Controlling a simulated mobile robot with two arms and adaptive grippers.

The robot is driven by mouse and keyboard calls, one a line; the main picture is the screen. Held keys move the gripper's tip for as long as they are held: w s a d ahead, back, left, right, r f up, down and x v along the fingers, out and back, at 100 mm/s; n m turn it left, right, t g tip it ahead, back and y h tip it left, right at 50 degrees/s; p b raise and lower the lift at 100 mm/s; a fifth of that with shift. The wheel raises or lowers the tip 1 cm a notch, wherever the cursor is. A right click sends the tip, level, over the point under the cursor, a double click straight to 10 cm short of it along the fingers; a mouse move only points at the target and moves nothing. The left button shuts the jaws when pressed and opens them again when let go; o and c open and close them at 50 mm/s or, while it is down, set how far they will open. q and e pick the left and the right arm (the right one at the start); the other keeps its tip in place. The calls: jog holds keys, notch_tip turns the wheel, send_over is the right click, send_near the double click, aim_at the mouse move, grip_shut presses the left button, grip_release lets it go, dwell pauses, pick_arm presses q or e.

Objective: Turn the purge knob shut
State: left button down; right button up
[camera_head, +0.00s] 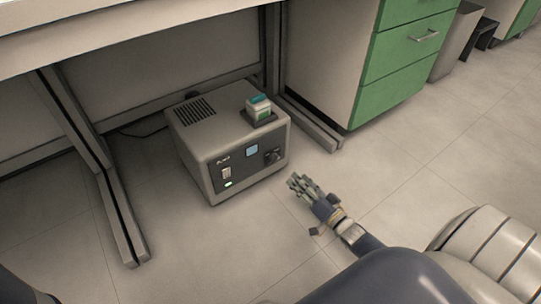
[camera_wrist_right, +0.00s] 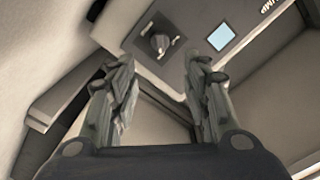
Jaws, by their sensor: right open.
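The purge knob (camera_head: 271,156) is a dark round knob on the right of the dark front panel of a grey pump box (camera_head: 205,144) on the floor. In the right wrist view the knob (camera_wrist_right: 159,42) shows near the top, between and beyond the fingertips. My right gripper (camera_head: 304,186) is open and empty, in front of and to the right of the box in the head view, apart from the knob. Its two fingers (camera_wrist_right: 158,68) also show spread in the right wrist view. My left gripper is not in view.
A green-topped bottle (camera_head: 259,108) stands in a dark holder on the box. The box sits under a bench with metal legs (camera_head: 112,205). A green drawer cabinet (camera_head: 398,65) stands behind at right. A small screen (camera_head: 252,150) is left of the knob. Front floor is clear.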

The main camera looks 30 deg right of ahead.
aim_at(278, 159)
jog(key=w+b, duration=0.6)
jog(key=w, duration=0.5)
jog(key=shift+a, duration=0.45)
jog(key=shift+w, duration=0.1)
jog(key=c, duration=1)
